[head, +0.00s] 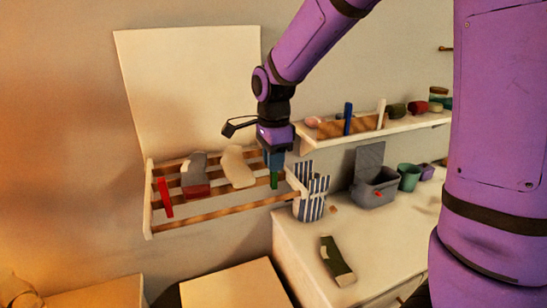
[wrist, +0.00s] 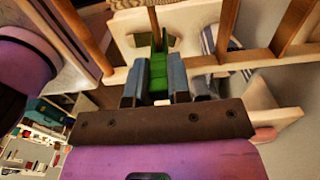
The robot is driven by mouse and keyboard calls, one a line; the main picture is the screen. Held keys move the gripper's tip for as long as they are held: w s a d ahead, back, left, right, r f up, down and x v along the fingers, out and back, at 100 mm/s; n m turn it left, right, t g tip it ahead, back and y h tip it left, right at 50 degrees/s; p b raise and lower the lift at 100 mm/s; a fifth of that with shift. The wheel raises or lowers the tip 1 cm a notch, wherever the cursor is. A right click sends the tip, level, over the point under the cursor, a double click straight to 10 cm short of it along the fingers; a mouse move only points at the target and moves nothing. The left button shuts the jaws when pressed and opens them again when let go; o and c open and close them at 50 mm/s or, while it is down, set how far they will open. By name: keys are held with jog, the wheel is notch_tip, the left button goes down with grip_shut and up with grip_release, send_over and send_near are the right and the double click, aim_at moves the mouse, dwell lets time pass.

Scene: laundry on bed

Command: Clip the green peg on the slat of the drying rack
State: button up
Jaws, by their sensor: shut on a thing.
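The drying rack has a white frame (head: 149,210) and wooden slats (head: 226,211), and is fixed to the wall at the left. My gripper (head: 273,163) is above the rack's right end, pointing down. It is shut on the green peg (head: 274,180), which sticks out below the fingers. In the wrist view the green peg (wrist: 159,84) sits between the two blue-grey fingers. A wooden slat (wrist: 153,18) lies just beyond it, in line with it. I cannot tell whether the peg touches or straddles a slat.
A red peg (head: 165,197) is on the rack's left front, beside a grey-and-red sock (head: 194,172) and a cream sock (head: 238,167). A striped bag (head: 311,195) stands close right of the rack. A shelf (head: 328,139) is above; a green sock (head: 336,261) lies on the dresser.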

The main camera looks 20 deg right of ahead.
jog(key=shift+f, duration=0.4)
jog(key=o, duration=0.9)
jog(key=shift+r, duration=0.1)
notch_tip(320, 180, up, 11)
jog(key=shift+f, duration=0.15)
dwell(0.4)
